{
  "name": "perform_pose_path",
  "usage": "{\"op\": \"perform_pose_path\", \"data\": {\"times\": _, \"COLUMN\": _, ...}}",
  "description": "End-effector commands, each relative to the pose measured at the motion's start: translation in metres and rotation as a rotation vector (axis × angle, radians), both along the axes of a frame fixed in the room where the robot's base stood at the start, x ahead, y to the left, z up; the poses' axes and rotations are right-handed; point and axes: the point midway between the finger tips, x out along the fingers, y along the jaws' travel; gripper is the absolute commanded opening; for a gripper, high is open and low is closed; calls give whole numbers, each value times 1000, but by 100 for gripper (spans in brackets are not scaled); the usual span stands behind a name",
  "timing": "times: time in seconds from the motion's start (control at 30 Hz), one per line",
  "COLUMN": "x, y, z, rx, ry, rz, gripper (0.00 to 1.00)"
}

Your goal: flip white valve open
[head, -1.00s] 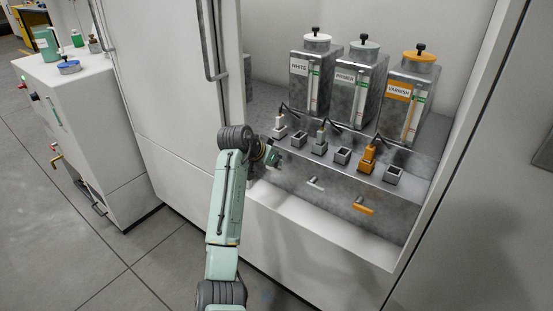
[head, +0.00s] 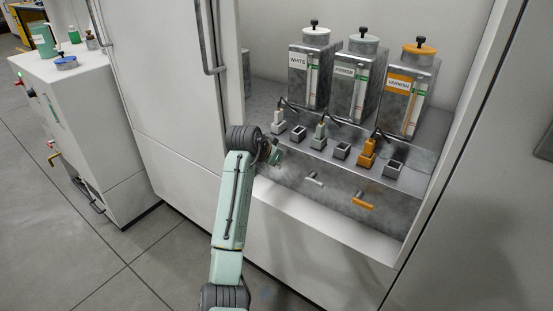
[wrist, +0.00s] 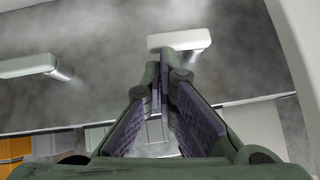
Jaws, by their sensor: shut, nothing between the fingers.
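The white valve handle (wrist: 180,40) shows at the top middle of the wrist view as a pale bar on the grey metal front. My gripper (wrist: 165,58) is shut and empty, its fingertips just below that bar in the picture. I cannot tell whether they touch it. In the head view my gripper (head: 274,155) is at the left end of the metal front and hides the white valve. The WHITE tank (head: 309,78) stands above and behind it.
A pale grey handle (head: 314,179) and an orange handle (head: 362,203) stick out to the right; the pale one also shows in the wrist view (wrist: 28,66). Nozzles and square cups line the ledge above. The cabinet's white side edge (head: 231,75) stands close to my arm.

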Motion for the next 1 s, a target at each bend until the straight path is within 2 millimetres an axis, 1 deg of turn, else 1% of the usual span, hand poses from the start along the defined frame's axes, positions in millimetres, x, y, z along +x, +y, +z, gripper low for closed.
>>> {"op": "perform_pose_path", "data": {"times": 0.37, "x": -4, "y": -6, "z": -11, "rx": 109, "ry": -80, "rz": -2, "gripper": 0}}
{"op": "perform_pose_path", "data": {"times": 1.0, "x": -10, "y": -15, "z": -49, "rx": 568, "ry": -414, "rz": -3, "gripper": 0}}
